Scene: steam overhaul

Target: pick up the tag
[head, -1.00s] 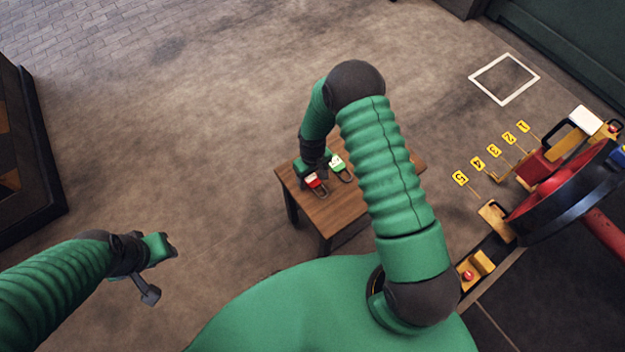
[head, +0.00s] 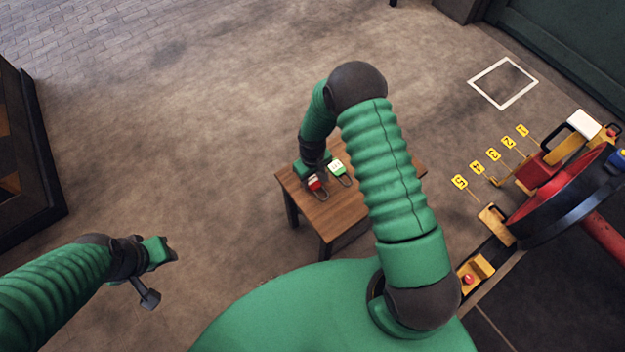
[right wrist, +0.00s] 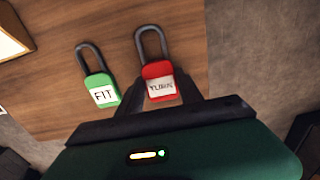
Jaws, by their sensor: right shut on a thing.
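A red padlock-shaped tag (right wrist: 159,87) with a white label, which seems to read TURN, lies on the wooden table (head: 325,215). It also shows in the head view (head: 315,184). My right gripper (right wrist: 155,99) is shut on the lower part of this red tag, one finger on each side. In the head view my right gripper (head: 314,174) is low at the table top. A green tag (right wrist: 101,90) marked FIT lies apart, to the left in the right wrist view. My left gripper (head: 168,249) is over the floor; its jaws are unclear.
Right of the table are yellow number markers (head: 493,154), a white floor square (head: 503,83), and a big dark wheel (head: 570,190) with red parts. A dark cabinet (head: 35,150) stands at the left edge. The floor between is clear.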

